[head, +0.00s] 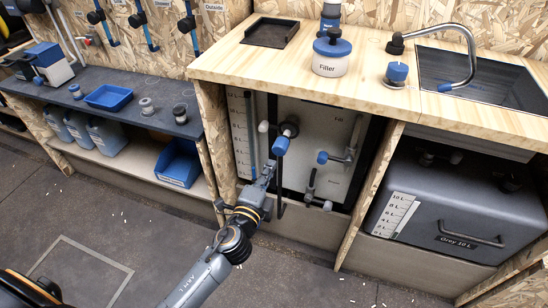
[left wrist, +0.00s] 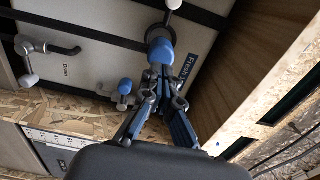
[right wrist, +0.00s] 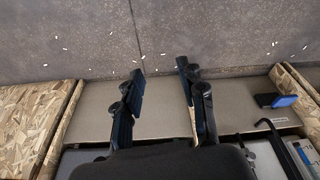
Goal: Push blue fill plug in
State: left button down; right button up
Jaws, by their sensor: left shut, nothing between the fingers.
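A blue plug (head: 281,145) sits at the end of a fitting on the front of the white tank (head: 310,115) under the counter. It also shows in the left wrist view (left wrist: 160,51), just beyond my fingertips. My left gripper (head: 268,172) is shut and empty, right below and in front of the plug. Its fingertips (left wrist: 159,70) overlap the plug's lower edge in the left wrist view; I cannot tell if they touch. My right gripper (right wrist: 160,70) is open and empty, with the floor and a low board beyond it. It is not visible in the head view.
A blue-handled valve (head: 322,157) and a lower pipe fitting (head: 327,206) are on the same tank. Wooden cabinet sides flank the bay. A grey tank (head: 440,210) stands at the right, below the sink (head: 480,75). The floor in front is mostly clear.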

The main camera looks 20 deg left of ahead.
aim_at(277, 151)
pick_arm(q)
jog(key=shift+w, duration=1.9)
pick_arm(e)
jog(key=shift+s+f, duration=0.1)
jog(key=shift+f, duration=0.15)
pick_arm(q)
jog(key=shift+w, duration=0.2)
jog(key=w, duration=0.4)
jog(key=shift+w+d+b, duration=0.1)
jog(key=shift+w+b, duration=0.25)
jog(key=shift+b, duration=0.05)
jog(key=shift+r, duration=0.25)
pick_arm(e)
jog(key=r, duration=0.2)
jog(key=shift+w+r, duration=0.25)
jog(key=shift+r, duration=0.1)
jog(key=shift+s, duration=0.1)
